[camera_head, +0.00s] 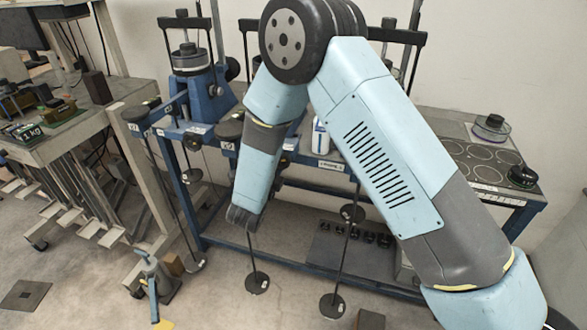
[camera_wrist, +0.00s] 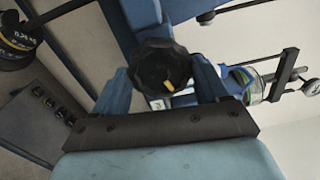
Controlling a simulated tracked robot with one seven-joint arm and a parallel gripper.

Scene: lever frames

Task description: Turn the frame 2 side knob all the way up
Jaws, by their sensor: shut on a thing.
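In the wrist view a black, lobed knob (camera_wrist: 162,64) with a short yellow mark on its face sits between the two blue fingers of my gripper (camera_wrist: 163,78). The fingers are shut on the knob from both sides. In the head view the dark end of my arm (camera_head: 241,215) reaches down at the front of the blue bench (camera_head: 290,262). The knob and the fingertips cannot be made out there.
Rods with hanging weights (camera_head: 257,282) stand close to my arm, and another weight (camera_head: 332,305) hangs to the right. A blue apparatus (camera_head: 198,90) stands at the back left of the bench. A dark tray (camera_head: 325,240) lies on the lower shelf. A side table (camera_head: 70,130) is at left.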

